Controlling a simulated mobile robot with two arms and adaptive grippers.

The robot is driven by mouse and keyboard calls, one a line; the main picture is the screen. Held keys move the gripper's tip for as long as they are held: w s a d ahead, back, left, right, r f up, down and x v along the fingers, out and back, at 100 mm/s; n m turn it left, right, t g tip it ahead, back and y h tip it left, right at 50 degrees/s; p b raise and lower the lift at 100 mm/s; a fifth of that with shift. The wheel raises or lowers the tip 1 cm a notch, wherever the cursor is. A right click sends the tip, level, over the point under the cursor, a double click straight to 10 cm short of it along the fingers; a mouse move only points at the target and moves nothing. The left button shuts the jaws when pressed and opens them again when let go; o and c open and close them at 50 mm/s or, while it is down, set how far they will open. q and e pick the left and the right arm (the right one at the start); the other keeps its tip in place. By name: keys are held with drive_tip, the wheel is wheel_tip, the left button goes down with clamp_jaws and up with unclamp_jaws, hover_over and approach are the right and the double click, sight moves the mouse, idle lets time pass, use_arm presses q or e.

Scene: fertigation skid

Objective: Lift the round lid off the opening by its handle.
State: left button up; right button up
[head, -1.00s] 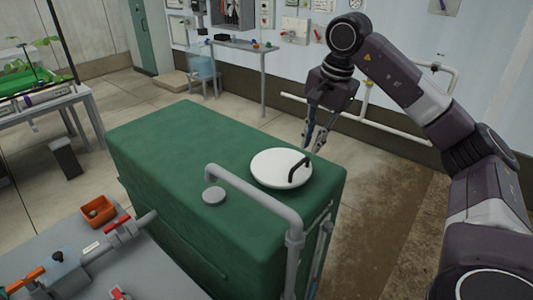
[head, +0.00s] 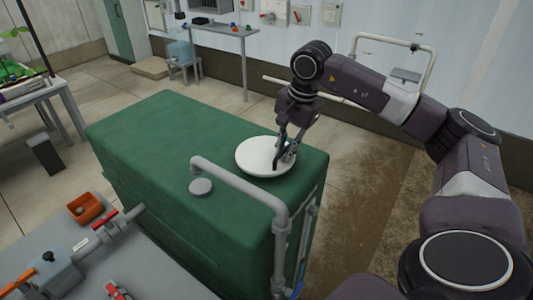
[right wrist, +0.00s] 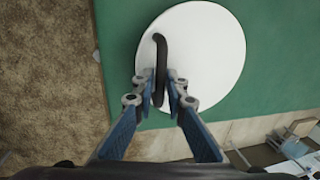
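The round white lid (head: 252,158) lies flat on top of the green tank (head: 150,135), near its right end. Its dark bar handle (head: 276,161) stands up from the lid's right part. My right gripper (head: 284,155) is over the lid at the handle, pointing down. In the right wrist view, the white lid (right wrist: 208,60) fills the upper middle and the black handle (right wrist: 160,58) runs between the two fingertips of my right gripper (right wrist: 160,82). The fingers are apart, one on each side of the handle. The opening is hidden under the lid. My left gripper is not in view.
A grey pipe (head: 240,184) arches over the tank's front edge, close to the lid. A small grey cap (head: 201,187) sits left of the lid. A grey bench (head: 150,260) with valves and an orange box (head: 85,208) is at the front left. The tank's left top is clear.

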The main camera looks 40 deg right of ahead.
clamp_jaws()
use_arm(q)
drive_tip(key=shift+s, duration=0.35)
use_arm(e)
drive_tip(key=shift+r, duration=0.1)
